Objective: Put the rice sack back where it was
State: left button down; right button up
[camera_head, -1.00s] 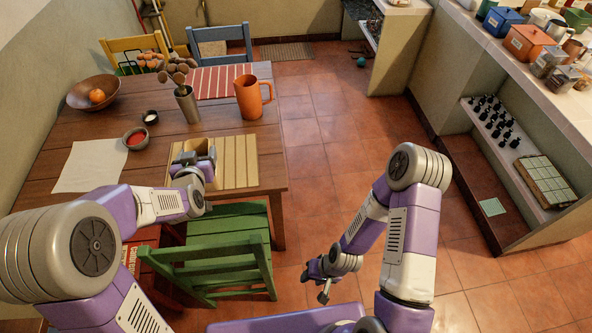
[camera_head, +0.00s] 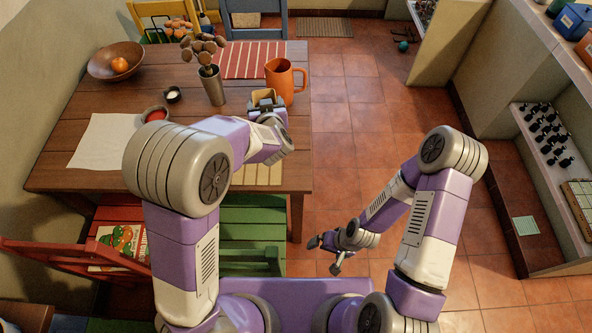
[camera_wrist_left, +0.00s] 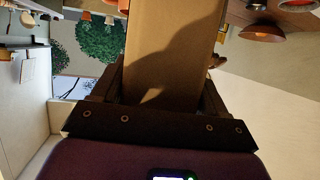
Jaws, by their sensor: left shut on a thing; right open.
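My left gripper (camera_head: 268,110) is shut on a plain tan, flat-sided thing (camera_head: 263,97) over the far right part of the wooden table, close to the orange mug (camera_head: 280,82). In the left wrist view the tan thing (camera_wrist_left: 172,50) fills the space between the dark fingers. I see no print on it and cannot tell whether it is the rice sack. A printed thing with green and red pictures (camera_head: 122,240) rests at the red chair, partly hidden; I cannot tell whether that is a sack. My right gripper (camera_head: 323,257) is open and empty, low over the tiled floor.
The table (camera_head: 75,165) also holds a fruit bowl (camera_head: 100,68), a metal vase (camera_head: 213,90), small bowls and white paper (camera_head: 100,138). A slatted mat (camera_head: 262,176) lies under my left arm. A green chair (camera_head: 245,225) stands at the near edge.

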pick_arm(q)
jog(key=s+d+f+n+y+b, duration=0.1)
jog(key=s+d+f+n+y, duration=0.15)
jog(key=d+f, duration=0.5)
notch_tip(320, 180, down, 9)
jog(key=b, duration=0.3)
jog(key=shift+d+g, duration=0.4)
jog(key=shift+d, duration=0.05)
jog(key=shift+s, duration=0.15)
jog(key=shift+f+b, duration=0.35)
jog(key=shift+f, duration=0.2)
grip_release()
